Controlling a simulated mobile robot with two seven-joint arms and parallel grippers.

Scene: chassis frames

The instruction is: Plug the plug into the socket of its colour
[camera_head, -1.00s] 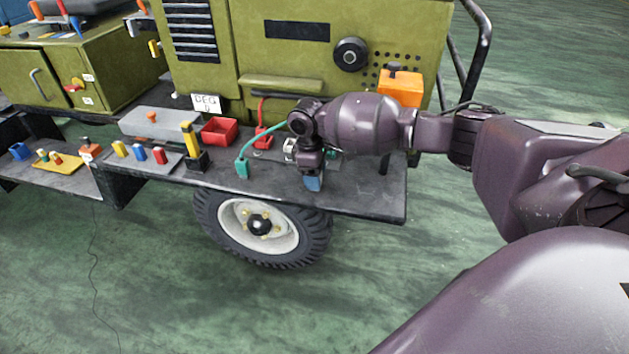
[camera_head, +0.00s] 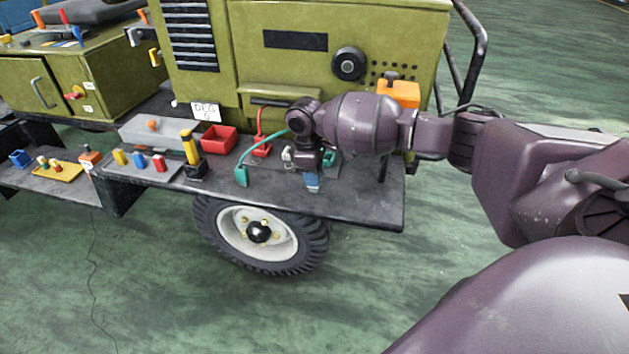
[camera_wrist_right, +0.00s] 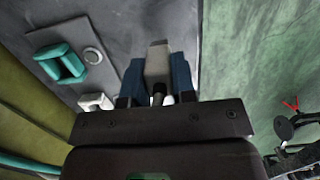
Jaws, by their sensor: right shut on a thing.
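My right gripper (camera_head: 312,181) hangs fingers-down above the front part of the dark shelf (camera_head: 365,206). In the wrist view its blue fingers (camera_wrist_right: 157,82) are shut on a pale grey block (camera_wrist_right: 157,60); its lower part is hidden. A teal plug-like block (camera_head: 241,176) on a teal cable is at the left of the gripper. A red one (camera_head: 262,150) on a red cable is farther back. A teal open-framed piece (camera_wrist_right: 62,63), likely a socket, lies on the shelf; my gripper partly covers it in the head view. A small white piece (camera_head: 288,154) is just left of the gripper. My left gripper is out of view.
A red open bin (camera_head: 219,139), a yellow-handled upright item (camera_head: 190,148) and a grey board with coloured pegs (camera_head: 143,165) stand to the left. The green cabinet (camera_head: 285,60) closes off the back. The shelf's front right is bare.

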